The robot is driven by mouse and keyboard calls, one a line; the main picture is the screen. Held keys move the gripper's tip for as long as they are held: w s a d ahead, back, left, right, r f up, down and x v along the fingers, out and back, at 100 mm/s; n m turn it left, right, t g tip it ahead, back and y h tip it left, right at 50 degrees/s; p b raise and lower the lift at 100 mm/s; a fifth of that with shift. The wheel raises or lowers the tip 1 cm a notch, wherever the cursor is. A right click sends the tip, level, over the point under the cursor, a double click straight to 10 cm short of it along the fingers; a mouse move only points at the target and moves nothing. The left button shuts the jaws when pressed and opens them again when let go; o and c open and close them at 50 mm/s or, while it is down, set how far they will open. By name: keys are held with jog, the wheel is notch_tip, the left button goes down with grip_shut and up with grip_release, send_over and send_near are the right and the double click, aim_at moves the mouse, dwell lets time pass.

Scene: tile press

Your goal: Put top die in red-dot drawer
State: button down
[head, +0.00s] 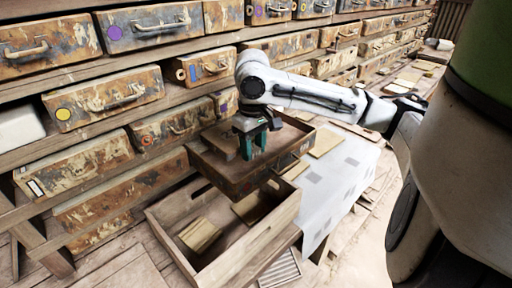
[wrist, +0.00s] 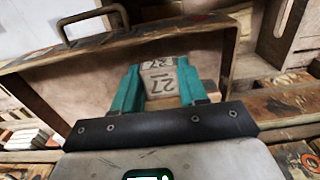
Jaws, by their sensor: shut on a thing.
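My gripper (head: 256,152) has its teal fingers pointing down into an open brown drawer (head: 240,187). In the wrist view the fingers (wrist: 160,88) are shut on a pale die (wrist: 160,84) marked 27. The die is inside the drawer's outline in that view; I cannot tell whether it touches the drawer floor. The drawer's worn wooden wall and metal handle (wrist: 68,30) show there too. No red dot is clear on the open drawer, so I cannot tell if it is the red-dot one. In the head view the fingers mostly hide the die.
A wooden crate (head: 275,222) stands below and in front of the open drawer, with a wooden block (head: 200,235) inside. Shut drawers line the cabinet, including one with a yellow dot (head: 105,98) and one with an orange-red ring (head: 165,128). A pale sheet (head: 345,180) lies right.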

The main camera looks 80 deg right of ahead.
aim_at(253, 158)
jog(key=shift+f+b, duration=1.1)
jog(key=shift+f, duration=0.9)
jog(key=c, duration=0.5)
grip_release()
jog(key=shift+f, duration=0.1)
notch_tip(253, 158, up, 11)
jog(key=shift+f, duration=0.1)
